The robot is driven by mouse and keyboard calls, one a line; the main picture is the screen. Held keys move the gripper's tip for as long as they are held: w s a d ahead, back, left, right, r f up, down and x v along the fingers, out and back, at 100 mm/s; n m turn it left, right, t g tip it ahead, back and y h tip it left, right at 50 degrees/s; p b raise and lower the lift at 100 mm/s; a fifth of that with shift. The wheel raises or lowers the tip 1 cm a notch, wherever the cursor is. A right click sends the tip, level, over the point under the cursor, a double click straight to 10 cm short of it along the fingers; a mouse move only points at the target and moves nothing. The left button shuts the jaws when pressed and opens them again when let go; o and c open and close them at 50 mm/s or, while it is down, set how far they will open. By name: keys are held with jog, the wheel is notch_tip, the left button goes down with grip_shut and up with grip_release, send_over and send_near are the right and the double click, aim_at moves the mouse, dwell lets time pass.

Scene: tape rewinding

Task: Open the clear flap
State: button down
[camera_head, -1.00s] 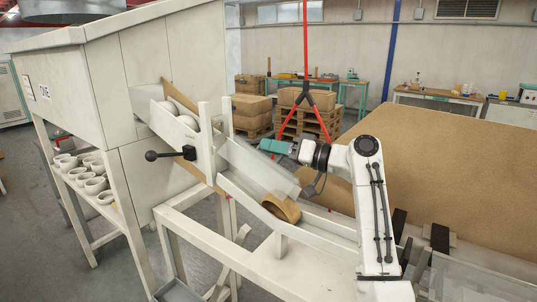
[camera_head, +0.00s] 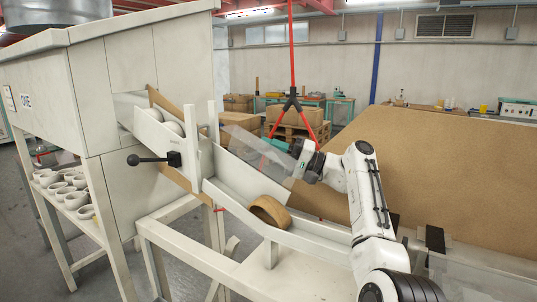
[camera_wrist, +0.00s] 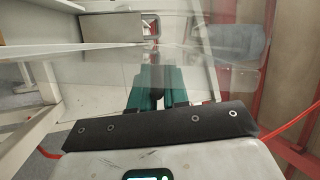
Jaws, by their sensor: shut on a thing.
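The clear flap (camera_head: 246,146) is a see-through sheet over the upper part of the sloping white chute (camera_head: 222,192) in the head view. It stands tilted up from the chute, with a gap under its lower edge. My gripper (camera_head: 268,146), with teal fingers, is shut on the flap. In the wrist view the teal fingers (camera_wrist: 157,84) show with the clear sheet spread around them. Glare and the sheet's clearness hide its exact edges. A brown tape roll (camera_head: 270,212) rests on the chute below the flap.
A black-knobbed lever (camera_head: 150,160) sticks out left of the chute's white uprights (camera_head: 190,140). White rolls (camera_head: 172,124) lie in the upper chute.

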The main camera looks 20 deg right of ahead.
jog(key=shift+w+d+f+m+b, duration=0.2)
jog(key=shift+f+m+b, duration=0.1)
jog(key=shift+m, duration=0.2)
jog(key=c, duration=1.2)
grip_release()
jog(key=shift+r, duration=0.1)
jog(key=s+r, duration=0.1)
jog(key=r, duration=0.1)
jog(key=s+r, duration=0.2)
jog(key=r, duration=0.1)
jog(key=s+r, duration=0.1)
jog(key=r, duration=0.2)
jog(key=shift+s+a+r, duration=0.1)
jog(key=shift+s+r, duration=0.05)
jog(key=shift+s, duration=0.05)
jog(key=s+r+b, duration=0.1)
jog(key=s+r, duration=0.3)
jog(key=s, duration=0.5)
jog(key=shift+s+a+r, duration=0.25)
jog(key=shift+s+a, duration=0.05)
jog(key=shift+a, duration=0.05)
